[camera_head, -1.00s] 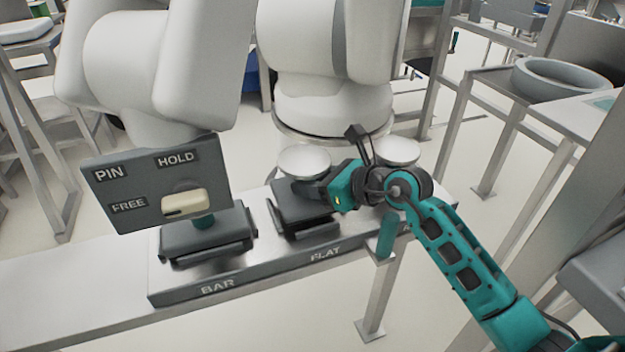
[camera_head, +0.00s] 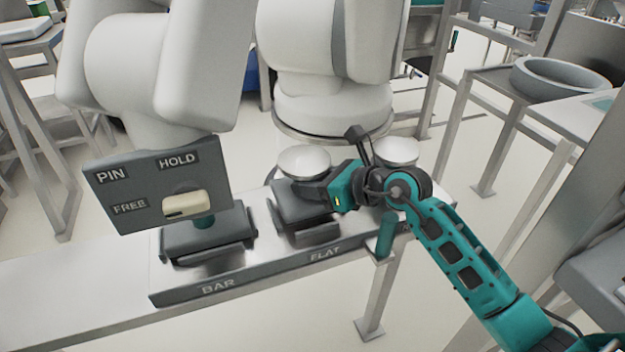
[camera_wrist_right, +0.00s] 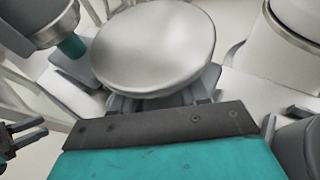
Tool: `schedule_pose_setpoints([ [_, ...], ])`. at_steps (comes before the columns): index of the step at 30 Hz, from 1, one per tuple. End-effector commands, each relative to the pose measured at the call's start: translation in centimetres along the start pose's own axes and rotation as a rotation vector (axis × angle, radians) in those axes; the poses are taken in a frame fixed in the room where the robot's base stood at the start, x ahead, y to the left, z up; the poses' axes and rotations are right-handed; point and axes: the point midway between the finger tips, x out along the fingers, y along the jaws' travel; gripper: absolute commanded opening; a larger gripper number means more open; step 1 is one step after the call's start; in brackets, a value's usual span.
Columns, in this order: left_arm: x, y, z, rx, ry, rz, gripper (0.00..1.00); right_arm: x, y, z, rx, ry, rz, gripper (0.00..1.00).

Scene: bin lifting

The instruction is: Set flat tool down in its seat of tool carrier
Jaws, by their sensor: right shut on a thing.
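The flat tool (camera_head: 304,161), with a round silver top, is over the FLAT place of the tool carrier (camera_head: 255,278). My right gripper (camera_head: 318,190) is shut on it from the right, at the dark part below the disc. The dark seat (camera_head: 312,232) shows under the tool. The gripper hides part of it, so I cannot tell whether the tool touches it. In the right wrist view the disc (camera_wrist_right: 155,45) is just beyond my dark gripper edge. A dark pronged part at the left edge there may be my left gripper (camera_wrist_right: 22,135); its opening is unclear.
A plate marked PIN, HOLD and FREE (camera_head: 130,190) with a cream lever stands above the BAR place (camera_head: 208,240). A second silver disc (camera_head: 397,150) is behind my right wrist. White machine arms (camera_head: 325,90) stand close behind. The bench's left end (camera_head: 75,290) is clear.

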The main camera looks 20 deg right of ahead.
Motion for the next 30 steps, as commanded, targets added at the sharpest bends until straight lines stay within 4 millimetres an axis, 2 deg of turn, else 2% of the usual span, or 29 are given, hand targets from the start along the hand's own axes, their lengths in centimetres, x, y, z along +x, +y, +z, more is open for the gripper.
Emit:
schedule_pose_setpoints([
  [2, -0.13, 0.00, -0.16, 0.000, -0.001, 0.000, 0.43, -0.12, -0.08, 0.53, -0.002, -0.011, -0.002, 0.00],
  [30, 0.05, 0.00, 0.13, -0.001, -0.001, 0.000, 0.43, 0.14, -0.08, -0.14, -0.002, -0.010, -0.002, 0.00],
])
